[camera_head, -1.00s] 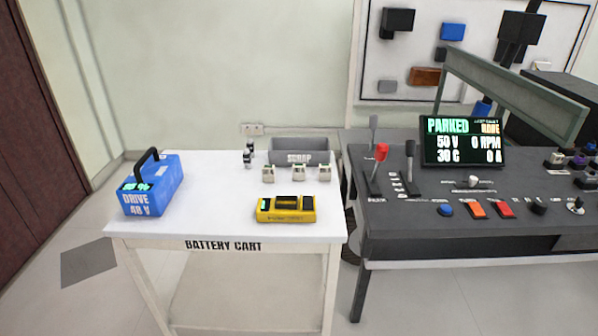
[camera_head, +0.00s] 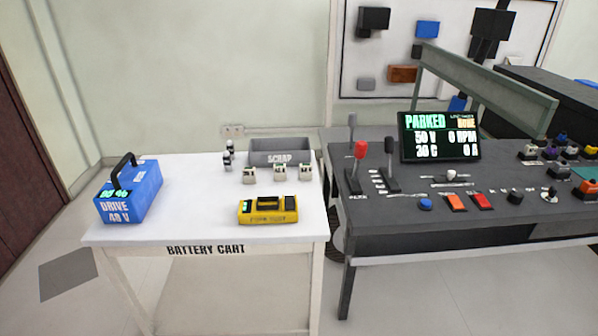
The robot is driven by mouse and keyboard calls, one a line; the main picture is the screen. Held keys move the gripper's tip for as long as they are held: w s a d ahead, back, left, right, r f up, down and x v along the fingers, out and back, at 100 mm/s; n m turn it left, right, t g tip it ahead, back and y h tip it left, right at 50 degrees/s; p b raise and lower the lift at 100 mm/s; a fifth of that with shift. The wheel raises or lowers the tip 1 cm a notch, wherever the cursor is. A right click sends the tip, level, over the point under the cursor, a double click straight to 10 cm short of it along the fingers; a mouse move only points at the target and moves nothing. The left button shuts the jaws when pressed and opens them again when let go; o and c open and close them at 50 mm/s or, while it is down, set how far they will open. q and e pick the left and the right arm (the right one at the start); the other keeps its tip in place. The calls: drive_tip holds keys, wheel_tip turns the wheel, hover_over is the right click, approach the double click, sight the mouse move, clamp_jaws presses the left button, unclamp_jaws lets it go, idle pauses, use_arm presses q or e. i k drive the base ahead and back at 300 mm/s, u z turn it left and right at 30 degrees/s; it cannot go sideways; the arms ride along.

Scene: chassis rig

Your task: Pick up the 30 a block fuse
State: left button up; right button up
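Several small pale blocks that look like block fuses stand in a row on the white battery cart, in front of the scrap bin: a left one (camera_head: 249,176), a middle one (camera_head: 279,173) and a right one (camera_head: 306,172). Their ratings are too small to read, so I cannot tell which is the 30 A one. Small black and white pieces (camera_head: 229,156) stand to their left, near the bin. Neither of my grippers shows in the head view.
The battery cart (camera_head: 150,230) also holds a blue drive battery (camera_head: 130,192) at left and a yellow device (camera_head: 268,210) in front of the blocks. The grey scrap bin (camera_head: 280,151) stands at the back. A dark console (camera_head: 400,228) with levers and a display reading PARKED (camera_head: 440,136) adjoins at right.

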sight(249, 173)
drive_tip(key=z, duration=1.7)
drive_tip(key=i, duration=0.75)
drive_tip(key=u, duration=1.95)
